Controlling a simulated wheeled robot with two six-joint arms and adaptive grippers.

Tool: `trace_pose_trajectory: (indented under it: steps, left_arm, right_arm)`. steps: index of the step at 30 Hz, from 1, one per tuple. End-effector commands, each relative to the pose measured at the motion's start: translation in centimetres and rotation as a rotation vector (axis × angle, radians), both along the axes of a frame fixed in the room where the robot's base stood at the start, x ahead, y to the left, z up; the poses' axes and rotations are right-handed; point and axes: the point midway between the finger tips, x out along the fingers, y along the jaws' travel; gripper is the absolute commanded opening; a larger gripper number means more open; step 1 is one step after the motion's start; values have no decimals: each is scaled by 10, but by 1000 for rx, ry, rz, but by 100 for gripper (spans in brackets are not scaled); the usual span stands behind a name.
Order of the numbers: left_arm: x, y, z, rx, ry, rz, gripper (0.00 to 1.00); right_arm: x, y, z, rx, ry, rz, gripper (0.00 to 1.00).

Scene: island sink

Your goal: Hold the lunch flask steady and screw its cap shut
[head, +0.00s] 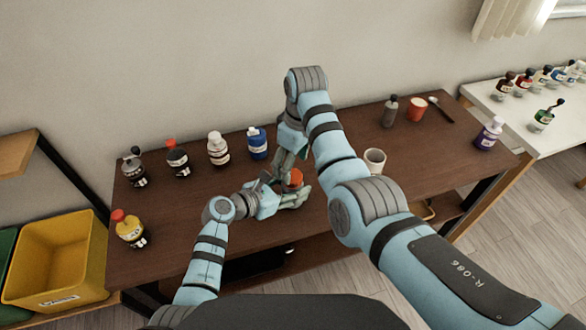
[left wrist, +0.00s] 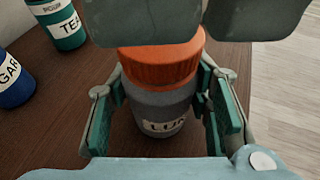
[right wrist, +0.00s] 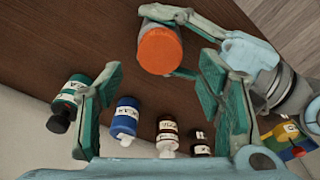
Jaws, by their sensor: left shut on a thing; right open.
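The lunch flask (left wrist: 160,110) has a grey body with a partly hidden label and stands upright on the brown table. Its orange cap (left wrist: 160,64) sits on top; I cannot tell how tightly. The cap also shows in the head view (head: 295,178) and the right wrist view (right wrist: 160,50). My left gripper (head: 296,193) is shut on the flask's body, a finger on each side, also in the left wrist view (left wrist: 164,112). My right gripper (head: 290,150) is open and empty above the cap. Its spread fingers (right wrist: 156,95) do not touch the cap in the right wrist view.
A blue bottle (head: 257,144) and a green canister (left wrist: 62,24) stand close behind the flask. Several dark and white bottles (head: 218,150) line the back left. A cream cup (head: 375,160) stands to the right. A yellow bin (head: 60,262) is beside the table.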

Motion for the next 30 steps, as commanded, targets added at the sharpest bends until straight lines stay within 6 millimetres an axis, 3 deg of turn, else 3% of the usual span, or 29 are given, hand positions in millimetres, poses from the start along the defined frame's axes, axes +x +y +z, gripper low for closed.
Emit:
trace_pose_trajectory:
  steps: [3,10,15,25,30]
  left_arm:
    - [0,0,0,0,0,0,0]
    - [0,0,0,0,0,0,0]
    - [0,0,0,0,0,0,0]
    - [0,0,0,0,0,0,0]
    - [0,0,0,0,0,0,0]
  right_arm:
    - [0,0,9,0,0,0,61]
    - [0,0,10,0,0,0,61]
    - [0,0,10,0,0,0,84]
    - [0,0,14,2,-1,1,84]
    - [-1,-2,37,2,-3,1,84]
